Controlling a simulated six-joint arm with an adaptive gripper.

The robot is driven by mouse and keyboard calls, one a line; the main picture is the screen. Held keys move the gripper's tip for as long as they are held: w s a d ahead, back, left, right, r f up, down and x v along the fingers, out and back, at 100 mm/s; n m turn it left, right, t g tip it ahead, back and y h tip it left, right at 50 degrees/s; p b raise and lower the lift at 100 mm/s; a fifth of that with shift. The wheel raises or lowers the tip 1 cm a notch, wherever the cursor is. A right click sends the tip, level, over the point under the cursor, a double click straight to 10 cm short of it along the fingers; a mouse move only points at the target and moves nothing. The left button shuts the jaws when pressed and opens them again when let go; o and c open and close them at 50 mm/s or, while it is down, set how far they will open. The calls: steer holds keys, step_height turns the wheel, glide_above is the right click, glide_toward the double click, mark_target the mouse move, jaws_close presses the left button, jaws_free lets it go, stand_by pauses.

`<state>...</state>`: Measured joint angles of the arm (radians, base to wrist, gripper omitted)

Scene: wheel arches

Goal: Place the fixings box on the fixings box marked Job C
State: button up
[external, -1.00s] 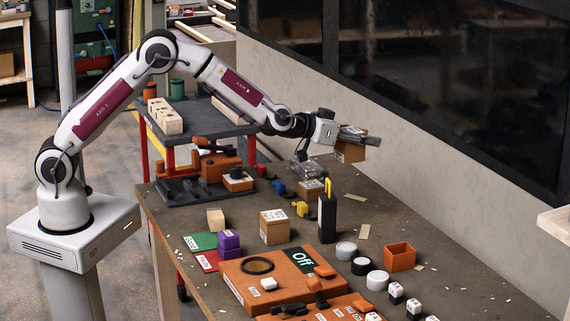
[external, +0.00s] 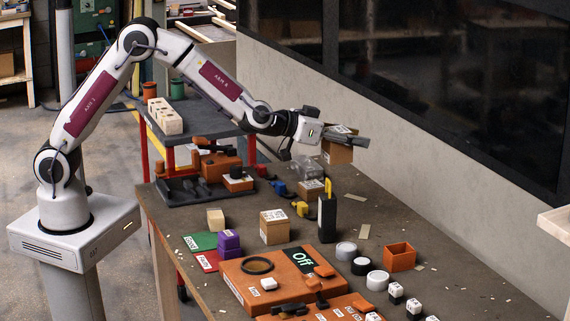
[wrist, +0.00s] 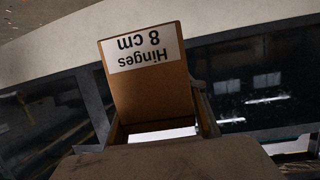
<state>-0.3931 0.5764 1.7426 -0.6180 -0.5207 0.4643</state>
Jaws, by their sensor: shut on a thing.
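My gripper (external: 346,139) is shut on a brown cardboard fixings box (external: 337,154) and holds it in the air above the back part of the bench. In the wrist view the held box (wrist: 150,88) has a white label that reads "Hinges 8 cm" upside down. A cardboard box with a pale label (external: 274,229) stands on the bench near the middle. Another cardboard box (external: 311,191) stands farther back, partly behind a black block. Their print is too small to read, so I cannot tell which is marked Job C.
A tall black block with a yellow loop (external: 327,218) stands beside the boxes. An orange panel reading "Off" (external: 240,290), an orange open bin (external: 399,256) and round tins (external: 346,250) are in front. A dark window wall (external: 430,90) runs behind the bench.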

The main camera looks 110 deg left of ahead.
mark_target(327, 148)
steer(key=s+d, duration=0.3)
steer(key=s+d+f, duration=0.1)
steer(key=s+d, duration=0.2)
steer(key=shift+s+d+f, duration=0.15)
steer(key=shift+s+d, duration=0.05)
steer(key=shift+d, duration=0.15)
steer(key=s+d+f, duration=0.1)
steer(key=s+f, duration=0.1)
steer(key=s, duration=0.5)
steer(key=shift+d+n+g+y, duration=0.2)
steer(key=shift+n+g+y, duration=0.1)
steer(key=shift+n+y, duration=0.1)
steer(key=shift+s+f, duration=0.1)
steer(key=shift+f, duration=0.05)
steer(key=shift+f, duration=2.9)
steer(key=shift+f, duration=2.05)
steer(key=shift+f, duration=0.15)
